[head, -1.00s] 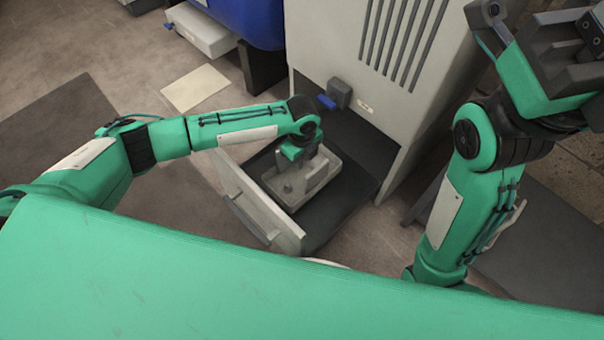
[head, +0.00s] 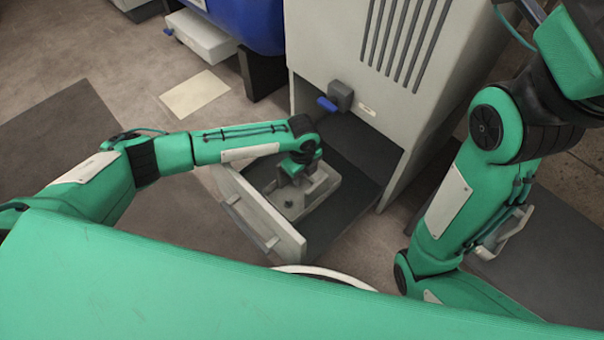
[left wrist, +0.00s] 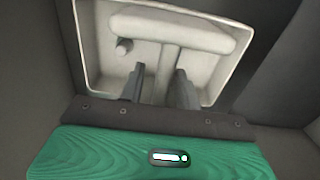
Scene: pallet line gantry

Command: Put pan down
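The pan (head: 322,196) is a light grey shallow tray with a raised handle and a small round knob. It sits in the dark-floored bay at the foot of the grey cabinet, behind a low pale front panel. My left gripper (head: 297,172) is down at its handle. In the left wrist view the pan (left wrist: 93,60) lies beyond my left fingers (left wrist: 160,85). The fingers stand apart on either side of the handle's stem, with a gap visible on the left. The pan's underside is hidden.
The cabinet (head: 410,70) rises behind the bay, with a blue-tipped latch (head: 327,103) above the opening. The low front panel (head: 258,212) borders the bay on the near side. A blue bin (head: 245,20) stands at the back. The floor at left is clear.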

